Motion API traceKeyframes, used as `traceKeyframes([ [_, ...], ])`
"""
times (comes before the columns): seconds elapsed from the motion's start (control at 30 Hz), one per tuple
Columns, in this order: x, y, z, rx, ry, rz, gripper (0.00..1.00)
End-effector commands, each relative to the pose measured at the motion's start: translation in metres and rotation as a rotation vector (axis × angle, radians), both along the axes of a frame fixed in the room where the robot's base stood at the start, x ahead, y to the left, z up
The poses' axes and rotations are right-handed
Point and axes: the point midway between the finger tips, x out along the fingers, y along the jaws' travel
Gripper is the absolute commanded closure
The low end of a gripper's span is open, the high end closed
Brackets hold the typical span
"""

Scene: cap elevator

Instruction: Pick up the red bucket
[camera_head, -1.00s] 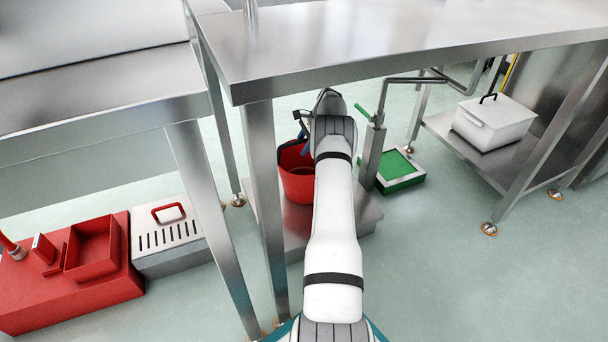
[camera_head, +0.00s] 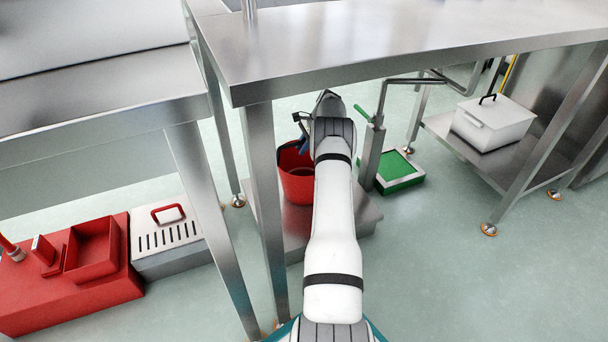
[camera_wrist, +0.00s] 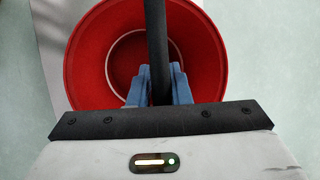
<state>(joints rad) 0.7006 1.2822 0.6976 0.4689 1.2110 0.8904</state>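The red bucket (camera_head: 297,184) stands upright on a low metal shelf under the steel table, partly hidden behind my arm and a table leg. In the wrist view the open round mouth of the bucket (camera_wrist: 88,60) lies below my gripper (camera_wrist: 160,78), and its inside looks empty. The bucket's black handle (camera_wrist: 156,28) stands up and runs between my two blue fingers, which sit close against it on both sides. In the head view my gripper (camera_head: 304,139) is just above the bucket's rim, largely hidden by my wrist.
The steel tabletop (camera_head: 400,45) and its legs (camera_head: 265,200) are close around my arm. A pedestal with a green handle (camera_head: 371,150) and a green-topped box (camera_head: 398,168) stand right of the bucket.

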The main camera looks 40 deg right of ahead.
Motion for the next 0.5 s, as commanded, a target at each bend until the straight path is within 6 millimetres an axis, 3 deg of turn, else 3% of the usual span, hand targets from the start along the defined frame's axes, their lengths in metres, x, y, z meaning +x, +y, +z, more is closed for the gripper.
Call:
traceKeyframes([
  [0.2,0.0,0.0005,-0.0003,0.0,0.001,0.0,1.0],
  [0.5,0.0,0.0009,-0.0006,0.001,0.001,0.002,1.0],
])
